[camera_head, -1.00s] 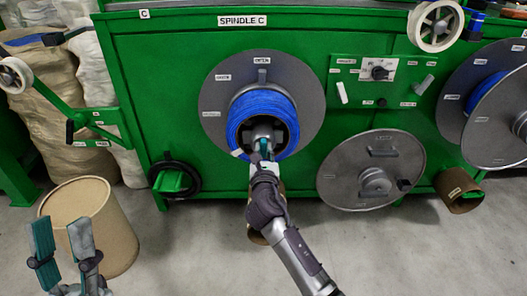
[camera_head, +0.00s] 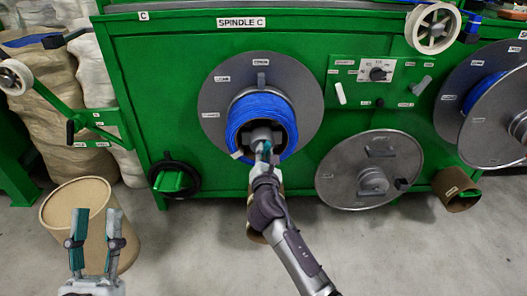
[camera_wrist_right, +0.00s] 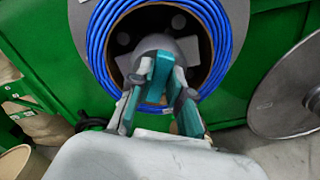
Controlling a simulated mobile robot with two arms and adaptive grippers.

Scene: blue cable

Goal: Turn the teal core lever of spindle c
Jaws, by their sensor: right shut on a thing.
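Spindle c has a grey flange (camera_head: 303,80) with a coil of blue cable (camera_head: 263,107) wound in front of it. It sits on the green machine below the "SPINDLE C" sign. My right gripper (camera_head: 263,150) reaches into the open core of the coil. In the right wrist view, my right gripper (camera_wrist_right: 160,85) is shut on the teal core lever (camera_wrist_right: 162,70), in front of the grey hub (camera_wrist_right: 150,45). The fingers hide part of the lever. My left gripper (camera_head: 97,228) is open and empty, fingers pointing up, at the lower left in front of the cardboard drum.
A loose grey flange disc (camera_head: 345,170) leans against the machine right of the spindle. A control panel (camera_head: 376,75) is above it. A cardboard drum (camera_head: 62,205) stands at the left. A second reel (camera_head: 495,115) is at the far right.

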